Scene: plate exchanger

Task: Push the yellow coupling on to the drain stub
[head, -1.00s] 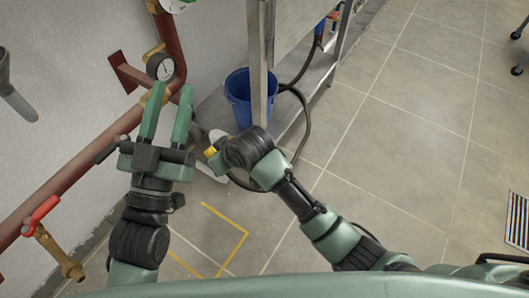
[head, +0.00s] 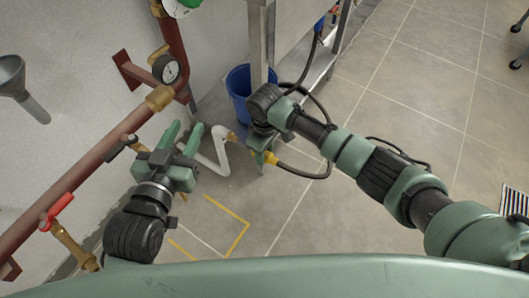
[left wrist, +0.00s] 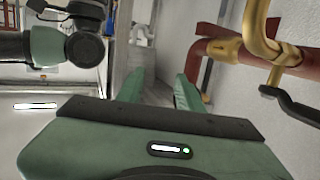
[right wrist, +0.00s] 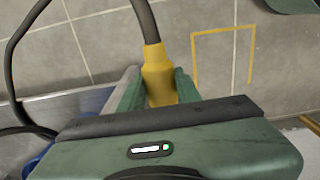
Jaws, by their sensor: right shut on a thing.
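The yellow coupling (head: 270,157) is on the end of a black hose, low by the bench leg. My right gripper (head: 262,150) is shut on it; in the right wrist view the coupling (right wrist: 158,75) sits between the two fingers, with the hose leaving its upper end. The drain stub (head: 231,136) appears as the brass-coloured end of a white bent pipe, just left of my right gripper. The coupling is apart from it in the head view. The stub cannot be made out in the wrist views. My left gripper (head: 184,135) is open and empty, left of the white pipe.
A blue bucket (head: 238,88) stands behind the bench leg (head: 258,45). A red-brown pipe (head: 100,158) with a gauge (head: 166,69) and a red-handled valve (head: 57,210) runs along the left wall.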

